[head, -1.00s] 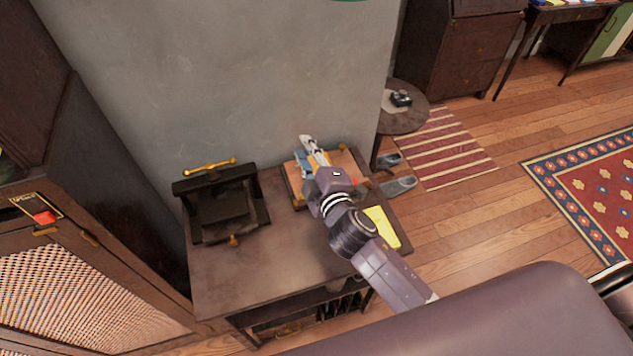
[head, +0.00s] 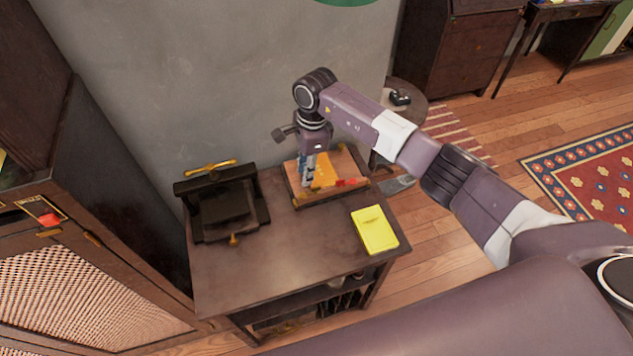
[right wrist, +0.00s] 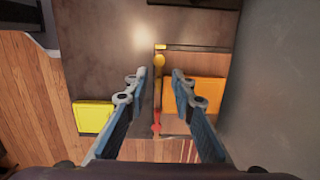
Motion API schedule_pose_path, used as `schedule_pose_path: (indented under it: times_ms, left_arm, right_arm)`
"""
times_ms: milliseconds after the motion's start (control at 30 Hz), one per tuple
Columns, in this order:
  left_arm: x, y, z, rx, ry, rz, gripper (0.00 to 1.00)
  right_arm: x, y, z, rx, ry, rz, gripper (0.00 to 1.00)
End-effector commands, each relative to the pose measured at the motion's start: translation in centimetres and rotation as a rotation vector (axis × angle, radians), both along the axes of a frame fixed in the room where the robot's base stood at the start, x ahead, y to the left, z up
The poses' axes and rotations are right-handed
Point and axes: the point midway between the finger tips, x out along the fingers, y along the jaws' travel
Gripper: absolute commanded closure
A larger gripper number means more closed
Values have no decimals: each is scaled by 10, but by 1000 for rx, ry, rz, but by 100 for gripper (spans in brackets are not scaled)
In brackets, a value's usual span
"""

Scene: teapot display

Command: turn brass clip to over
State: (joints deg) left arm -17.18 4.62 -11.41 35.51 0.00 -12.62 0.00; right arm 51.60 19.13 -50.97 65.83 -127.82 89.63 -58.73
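A wooden tray (head: 290,184) holding an orange card (head: 324,168) lies at the back right of the desk. A small brass piece (head: 297,203), perhaps the clip, is at its front-left corner. In the right wrist view, a rounded brass piece (right wrist: 159,60) sits along the tray's edge, beyond the fingertips. My right gripper (head: 308,184) points down over the tray's left part. My left gripper is out of view.
A dark press (head: 222,203) with a brass bar on top stands at the desk's left. A yellow pad (head: 375,230) lies near its right edge. A grey wall rises behind. The front of the desktop (head: 270,265) is clear.

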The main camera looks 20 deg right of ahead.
Motion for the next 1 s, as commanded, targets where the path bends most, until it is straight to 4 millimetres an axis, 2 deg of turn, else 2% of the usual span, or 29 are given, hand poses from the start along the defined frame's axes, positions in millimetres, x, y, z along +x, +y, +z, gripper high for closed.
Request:
schedule_pose_path:
  times_ms: [33, 67, 167, 267, 600, 800, 1000]
  left_arm:
    - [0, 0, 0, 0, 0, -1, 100]
    - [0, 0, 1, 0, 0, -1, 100]
    - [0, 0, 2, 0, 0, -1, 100]
    - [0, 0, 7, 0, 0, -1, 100]
    - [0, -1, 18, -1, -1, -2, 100]
    - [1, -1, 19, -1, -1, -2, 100]
    - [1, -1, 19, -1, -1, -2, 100]
  right_arm:
    - [2, -16, 4, -52, 6, 5, 77]
    - [3, -22, 5, -75, 10, 8, 77]
    - [2, -32, 4, -111, 19, 12, 77]
    - [1, -32, -6, -111, 23, 12, 77]
    - [2, -31, -58, -107, 21, 9, 77]
    - [2, -32, -70, -108, 19, 11, 77]
    - [2, -32, -71, -107, 18, 11, 77]
